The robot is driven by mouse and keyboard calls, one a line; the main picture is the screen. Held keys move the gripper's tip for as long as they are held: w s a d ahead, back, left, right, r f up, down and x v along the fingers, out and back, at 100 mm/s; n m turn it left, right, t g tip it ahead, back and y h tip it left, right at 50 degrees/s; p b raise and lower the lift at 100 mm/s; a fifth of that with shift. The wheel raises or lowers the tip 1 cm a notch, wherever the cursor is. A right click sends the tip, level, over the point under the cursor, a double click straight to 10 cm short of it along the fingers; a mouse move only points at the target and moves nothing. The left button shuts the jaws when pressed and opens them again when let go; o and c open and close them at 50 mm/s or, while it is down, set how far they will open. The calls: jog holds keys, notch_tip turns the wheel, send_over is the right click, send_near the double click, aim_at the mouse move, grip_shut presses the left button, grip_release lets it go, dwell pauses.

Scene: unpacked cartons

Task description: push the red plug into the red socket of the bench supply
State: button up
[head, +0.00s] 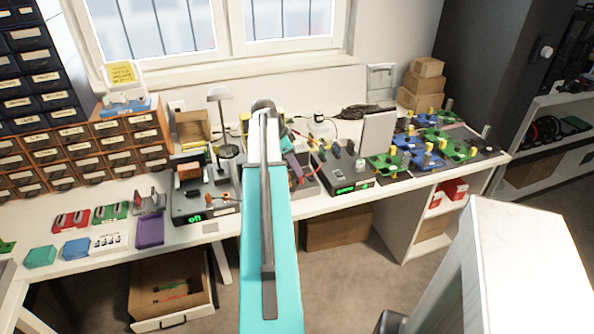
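A dark box with a green lit display (352,188) and several knobs or posts on top stands on the bench right of my arm; it looks like the bench supply. Thin red shapes, perhaps leads (297,169), show just left of it, close to my arm. The red plug and red socket are too small or too covered to make out. My teal arm reaches from the bottom middle over the bench and hides what lies behind it. My gripper cannot be made out; the arm covers that area.
Left of my arm stands another dark unit with a green display (195,218). Boards with green and blue parts (425,152) fill the bench's right side. Small drawers (80,150) stand at the left. An open drawer (172,290) juts out below the bench.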

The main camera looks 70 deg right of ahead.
jog(key=b+v, duration=0.1)
jog(key=v, duration=0.9)
jog(key=shift+r, duration=0.25)
jog(key=shift+a, duration=0.1)
